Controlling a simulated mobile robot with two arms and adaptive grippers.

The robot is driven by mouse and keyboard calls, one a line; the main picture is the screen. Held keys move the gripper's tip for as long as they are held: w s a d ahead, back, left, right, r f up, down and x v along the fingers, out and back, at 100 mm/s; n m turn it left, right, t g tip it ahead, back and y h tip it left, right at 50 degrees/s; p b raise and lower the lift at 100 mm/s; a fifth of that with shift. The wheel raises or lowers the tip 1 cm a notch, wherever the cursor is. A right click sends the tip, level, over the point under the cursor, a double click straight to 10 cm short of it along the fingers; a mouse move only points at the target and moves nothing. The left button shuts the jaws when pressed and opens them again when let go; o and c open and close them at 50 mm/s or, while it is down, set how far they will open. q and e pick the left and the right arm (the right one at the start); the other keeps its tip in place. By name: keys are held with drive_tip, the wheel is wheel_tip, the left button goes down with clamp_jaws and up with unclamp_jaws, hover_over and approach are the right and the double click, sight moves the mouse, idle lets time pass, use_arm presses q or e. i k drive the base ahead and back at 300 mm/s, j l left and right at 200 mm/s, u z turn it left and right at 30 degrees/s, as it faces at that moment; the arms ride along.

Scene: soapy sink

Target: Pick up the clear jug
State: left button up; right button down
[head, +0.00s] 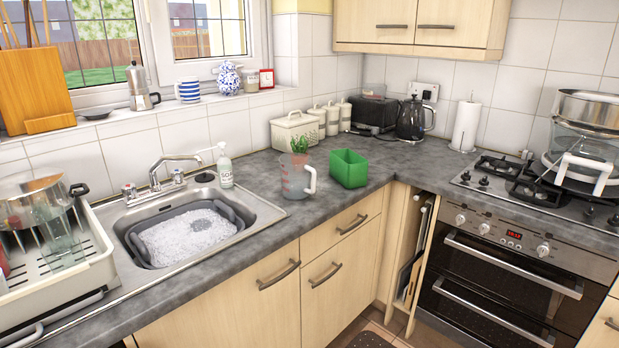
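The clear jug (295,180) stands upright on the grey worktop, right of the sink and near the worktop's front edge. It is see-through with reddish markings, and its pale handle (310,180) is on its right side. I cannot see anything clearly inside it. Neither my left nor my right gripper shows in the head view.
A green tub (348,168) stands just right of the jug. The sink (150,205) holds a grey basin (240,213) of suds, with a soap bottle (225,170) behind. Worktop (262,178) left of the jug is clear.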

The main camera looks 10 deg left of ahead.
sight(296, 169)
drive_tip(key=i+l+u, duration=0.1)
drive_tip(key=i+l, duration=0.15)
drive_tip(key=i+l+u, duration=0.1)
drive_tip(key=i+l, duration=0.2)
drive_tip(key=l, duration=0.15)
drive_tip(key=i+l+u, duration=0.1)
drive_tip(key=i+l, duration=0.15)
drive_tip(key=i+l+u, duration=0.1)
drive_tip(key=l, duration=0.4)
drive_tip(key=i+l+u, duration=0.1)
drive_tip(key=i+l, duration=0.25)
